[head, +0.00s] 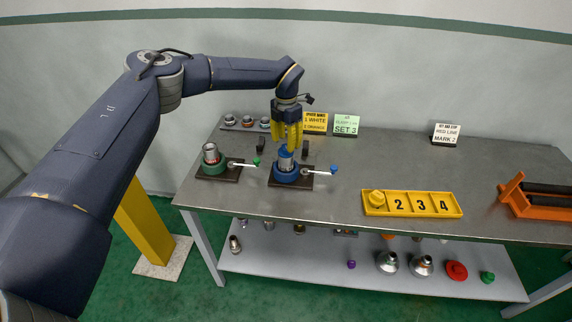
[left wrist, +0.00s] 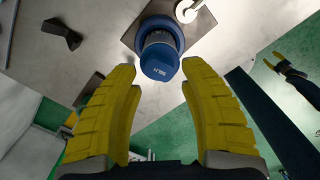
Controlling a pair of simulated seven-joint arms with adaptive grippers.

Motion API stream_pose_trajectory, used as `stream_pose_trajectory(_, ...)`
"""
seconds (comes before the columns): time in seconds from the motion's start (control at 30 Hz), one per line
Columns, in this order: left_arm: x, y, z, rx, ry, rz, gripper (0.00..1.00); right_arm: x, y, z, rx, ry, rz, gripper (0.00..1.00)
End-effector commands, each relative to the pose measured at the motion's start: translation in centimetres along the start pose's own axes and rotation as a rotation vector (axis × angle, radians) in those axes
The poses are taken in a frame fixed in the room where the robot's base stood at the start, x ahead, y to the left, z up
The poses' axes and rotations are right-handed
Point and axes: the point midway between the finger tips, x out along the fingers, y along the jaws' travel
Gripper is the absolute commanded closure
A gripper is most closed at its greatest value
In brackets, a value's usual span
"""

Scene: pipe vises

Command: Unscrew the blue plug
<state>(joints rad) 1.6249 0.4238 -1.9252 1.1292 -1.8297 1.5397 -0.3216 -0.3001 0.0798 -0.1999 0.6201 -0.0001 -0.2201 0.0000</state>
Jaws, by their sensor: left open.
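A blue plug (head: 286,150) sits on top of an upright steel pipe (head: 286,163) held in the blue vise (head: 286,177). In the left wrist view, the plug (left wrist: 159,64) shows as a round blue cap with small white lettering, centred just beyond my fingertips. My left gripper (head: 289,140) is open, pointing down just above the plug, its yellow fingers apart and empty. In the left wrist view, what looks like my right gripper (left wrist: 274,62) is far off at the right edge, too small to tell its opening.
A green vise (head: 213,168) with a steel pipe stands left of the blue one. Both vises have side handles. A yellow numbered tray (head: 412,204) lies to the right, an orange rack (head: 535,198) at the far right. Sign cards (head: 346,124) stand behind.

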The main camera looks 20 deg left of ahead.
Motion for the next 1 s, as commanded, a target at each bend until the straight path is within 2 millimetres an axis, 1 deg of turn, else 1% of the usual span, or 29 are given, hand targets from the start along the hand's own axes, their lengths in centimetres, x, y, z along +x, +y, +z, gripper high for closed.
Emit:
stream_pose_trajectory(0.1,0.0,0.0,0.0,-0.13,0.0,-0.001,0.57,0.0,0.0,0.0,0.0,0.0,0.0,0.56)
stream_pose_trajectory(0.7,0.01,0.05,0.01,-0.78,0.0,0.001,0.57,0.0,0.0,0.0,0.0,0.0,0.0,0.56)
stream_pose_trajectory(0.8,0.02,0.05,-0.01,-0.853,0.0,0.001,0.57,0.0,0.0,0.0,0.0,0.0,0.0,0.56)
stream_pose_trajectory(1.0,0.01,0.03,0.0,-0.924,0.001,0.0,0.57,0.0,0.0,0.0,0.0,0.0,0.0,0.56)
